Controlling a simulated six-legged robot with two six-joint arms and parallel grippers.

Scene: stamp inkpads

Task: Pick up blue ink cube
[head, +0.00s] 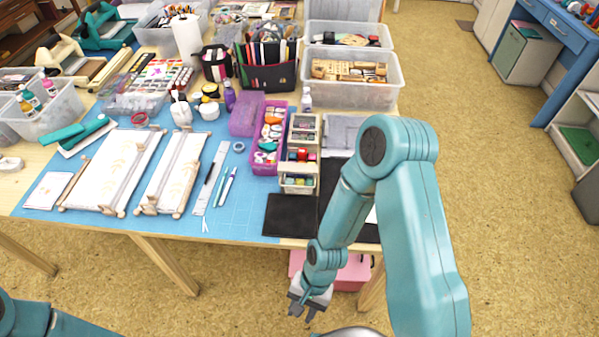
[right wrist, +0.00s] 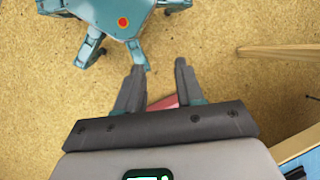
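Small coloured ink cubes sit in a beige drawer organiser (head: 301,140) near the table's front right. A red one (head: 303,155) is in the middle, and bluish and yellowish ones (head: 297,181) are in the front drawer. They are too small to tell the blue cube for certain. My right gripper (head: 306,308) hangs below and in front of the table edge, well away from the organiser.
A purple tray (head: 268,140) of stamps stands left of the organiser. A black mat (head: 291,215) lies in front of it. Clear bins (head: 350,92) stand behind. A pink box (head: 347,274) is under the table, near my right gripper.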

